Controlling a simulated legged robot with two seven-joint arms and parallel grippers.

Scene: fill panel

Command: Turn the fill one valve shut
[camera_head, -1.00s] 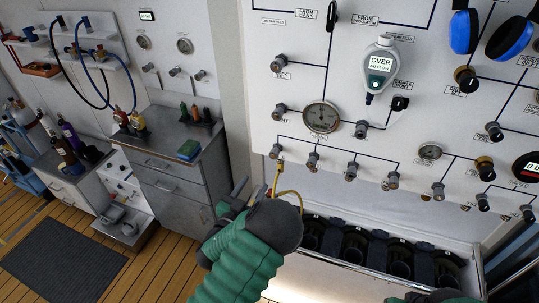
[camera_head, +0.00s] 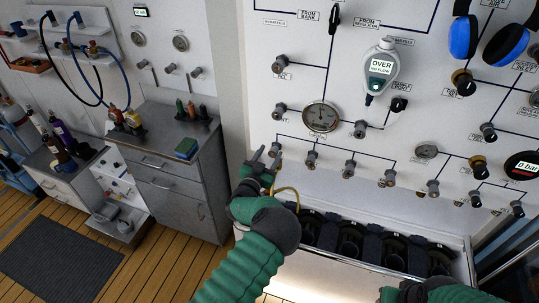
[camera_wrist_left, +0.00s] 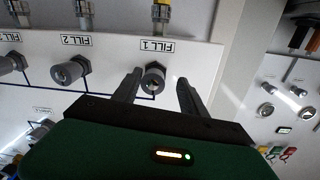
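The fill one valve is a small grey knob (camera_wrist_left: 153,80) beside the "FILL 1" label in the left wrist view, which shows the panel upside down. In the head view it is the leftmost knob (camera_head: 275,149) of the lower row, partly behind my gripper. My left gripper (camera_head: 265,160) is open in front of the panel. In the left wrist view its two fingers (camera_wrist_left: 157,88) stand on either side of the knob, with a visible gap to each side. Whether the tips reach level with the knob is unclear. Part of my right arm shows at the bottom right; its gripper is out of view.
A yellow hose (camera_head: 291,190) hangs below the valve, close to my left wrist. The fill 2 knob (camera_wrist_left: 68,74) sits beside fill one. A gauge (camera_head: 321,117) is above. A rack of dark cylinders (camera_head: 350,243) stands below the panel. A steel cabinet (camera_head: 170,175) is at left.

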